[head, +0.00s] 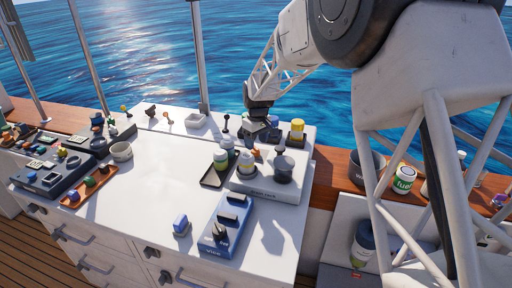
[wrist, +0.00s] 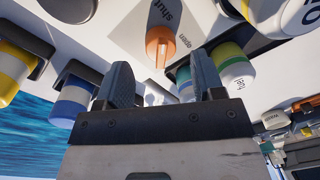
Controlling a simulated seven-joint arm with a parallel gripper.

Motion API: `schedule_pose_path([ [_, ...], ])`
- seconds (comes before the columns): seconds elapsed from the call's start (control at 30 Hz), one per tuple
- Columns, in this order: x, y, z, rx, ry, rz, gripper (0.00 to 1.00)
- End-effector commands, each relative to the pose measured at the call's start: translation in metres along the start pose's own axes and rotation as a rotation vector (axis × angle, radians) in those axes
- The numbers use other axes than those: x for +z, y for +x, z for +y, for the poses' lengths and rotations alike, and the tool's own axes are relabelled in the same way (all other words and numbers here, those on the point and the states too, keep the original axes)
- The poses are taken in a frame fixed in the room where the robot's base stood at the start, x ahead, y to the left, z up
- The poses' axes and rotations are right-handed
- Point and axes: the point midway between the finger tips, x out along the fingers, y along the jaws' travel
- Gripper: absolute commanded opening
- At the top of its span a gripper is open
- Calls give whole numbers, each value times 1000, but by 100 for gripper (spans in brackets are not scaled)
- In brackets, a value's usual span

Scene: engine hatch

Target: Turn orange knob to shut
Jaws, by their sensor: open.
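In the head view the orange knob (head: 255,152) is a small patch just below my gripper (head: 262,126). In the wrist view my gripper (wrist: 163,80) is open and empty, its two dark fingers apart and the knob beyond and between their tips. The fingers do not appear to touch it.
A white and green container (wrist: 233,65) stands close by the right finger, and a blue and white one (wrist: 73,100) by the left. A yellow-topped container (head: 297,130) stands right of the gripper. A blue switch box (head: 226,225) sits nearer; the white counter (head: 160,190) is largely clear.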

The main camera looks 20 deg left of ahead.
Motion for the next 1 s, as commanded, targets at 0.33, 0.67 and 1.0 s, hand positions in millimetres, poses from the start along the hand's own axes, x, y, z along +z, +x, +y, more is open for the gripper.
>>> schedule_pose_path([
  [0.33, 0, -37, 0, 0, 0, 0, 62],
  [0.67, 0, -40, 0, 0, 0, 0, 62],
  [1.0, 15, -50, 3, 4, 24, 5, 62],
])
